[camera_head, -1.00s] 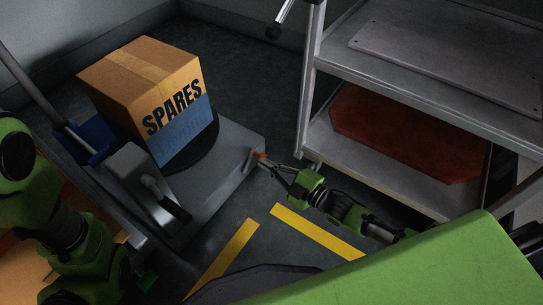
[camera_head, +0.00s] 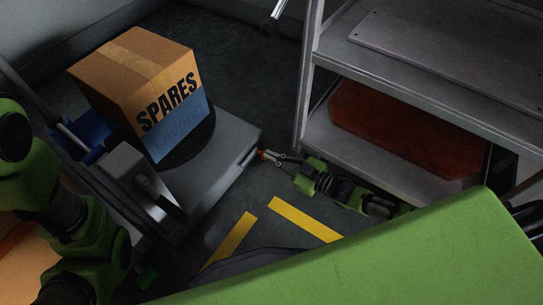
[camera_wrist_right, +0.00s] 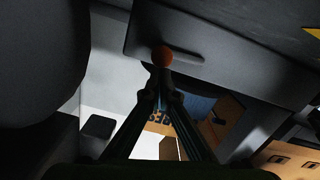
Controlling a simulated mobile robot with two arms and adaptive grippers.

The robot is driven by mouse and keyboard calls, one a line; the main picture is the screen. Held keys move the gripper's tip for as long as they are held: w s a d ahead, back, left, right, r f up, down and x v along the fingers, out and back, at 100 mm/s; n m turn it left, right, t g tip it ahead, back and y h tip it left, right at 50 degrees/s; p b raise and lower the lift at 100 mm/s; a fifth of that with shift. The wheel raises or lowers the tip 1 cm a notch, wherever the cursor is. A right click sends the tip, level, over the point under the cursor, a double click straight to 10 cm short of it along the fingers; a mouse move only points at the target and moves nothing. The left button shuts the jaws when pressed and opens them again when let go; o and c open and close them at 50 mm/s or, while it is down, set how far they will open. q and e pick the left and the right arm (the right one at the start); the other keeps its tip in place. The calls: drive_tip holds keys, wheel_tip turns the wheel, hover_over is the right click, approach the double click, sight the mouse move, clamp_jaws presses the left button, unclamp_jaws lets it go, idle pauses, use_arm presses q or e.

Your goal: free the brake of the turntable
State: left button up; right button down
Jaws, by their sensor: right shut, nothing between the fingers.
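The turntable (camera_head: 190,152) is a dark round disc on a grey block (camera_head: 222,150), with a cardboard SPARES box (camera_head: 150,85) on it. A small orange knob (camera_head: 262,154) shows at a slot (camera_head: 247,159) in the block's right side; I take it for the brake. My right gripper (camera_head: 272,156) points at the knob from the right. In the right wrist view its fingers (camera_wrist_right: 162,80) are together and empty, with the orange knob (camera_wrist_right: 162,57) just past the tips, in front of the slot. I cannot tell if they touch it. My left gripper is out of view.
A grey shelf rack (camera_head: 420,75) stands at the right, with a red-brown board (camera_head: 400,130) on its lower shelf. A grey housing with a dark handle (camera_head: 165,195) stands at the block's left front.

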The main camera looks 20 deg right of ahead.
drive_tip(key=shift+d+f, duration=0.1)
drive_tip(key=shift+f, duration=0.1)
idle(0.6)
drive_tip(key=v, duration=1.2)
drive_tip(key=shift+f, duration=0.1)
